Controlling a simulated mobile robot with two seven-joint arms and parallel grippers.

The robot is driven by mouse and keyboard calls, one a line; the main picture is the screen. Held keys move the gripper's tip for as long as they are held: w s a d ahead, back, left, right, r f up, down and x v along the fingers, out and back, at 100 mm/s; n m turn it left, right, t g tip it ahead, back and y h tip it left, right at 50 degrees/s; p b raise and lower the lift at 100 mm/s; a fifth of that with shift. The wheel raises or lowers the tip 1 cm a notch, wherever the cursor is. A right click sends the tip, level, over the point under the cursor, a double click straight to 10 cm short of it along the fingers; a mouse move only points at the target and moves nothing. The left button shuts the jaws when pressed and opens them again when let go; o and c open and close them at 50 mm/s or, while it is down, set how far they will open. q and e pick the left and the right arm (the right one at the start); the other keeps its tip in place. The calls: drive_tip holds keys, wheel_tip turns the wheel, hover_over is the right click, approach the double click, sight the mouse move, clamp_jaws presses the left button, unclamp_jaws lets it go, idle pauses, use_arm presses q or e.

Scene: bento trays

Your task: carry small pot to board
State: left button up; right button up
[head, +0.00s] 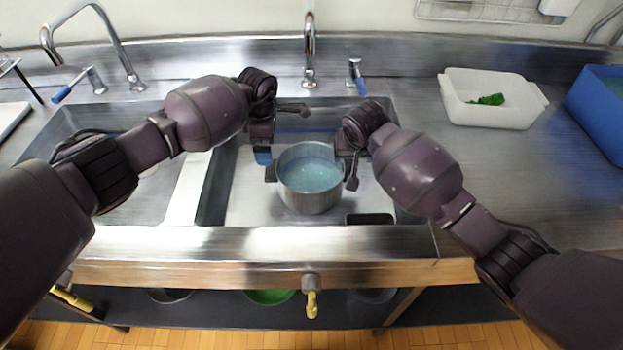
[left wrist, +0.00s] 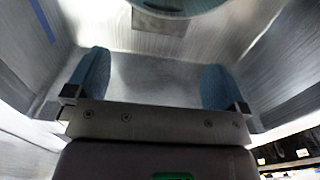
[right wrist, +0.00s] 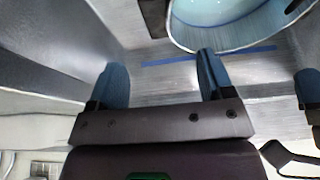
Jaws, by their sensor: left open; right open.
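The small metal pot (head: 310,200) stands upright in the right sink basin, with a bluish interior and dark side handles. My left gripper (head: 262,157) is at the pot's left, near the left handle. My right gripper (head: 348,160) is at its right, partly hidden by its own arm. In the left wrist view the open fingers (left wrist: 153,78) are empty, with the pot's edge (left wrist: 180,5) beyond them. In the right wrist view the open fingers (right wrist: 162,78) are empty beside the pot (right wrist: 225,25). A white board (head: 10,116) lies at the far left counter edge.
A white strip (head: 188,188) lies across the sink divide. Faucets (head: 310,55) stand behind the sink. A white tub (head: 493,112) with green leaves and a blue bin (head: 597,125) stand on the right counter. Counter between tub and sink is clear.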

sight(271, 169)
use_arm(q)
drive_tip(key=shift+f, duration=5.45)
use_arm(e)
drive_tip(key=shift+x, duration=5.45)
drive_tip(key=shift+s, duration=0.1)
use_arm(q)
drive_tip(key=shift+c, duration=0.3)
use_arm(e)
drive_tip(key=shift+c, duration=0.3)
use_arm(q)
drive_tip(key=c, duration=0.7)
use_arm(e)
drive_tip(key=c, duration=0.7)
use_arm(q)
drive_tip(key=shift+c, duration=0.3)
use_arm(e)
drive_tip(key=c, duration=0.3)
use_arm(q)
drive_tip(key=shift+r, duration=0.1)
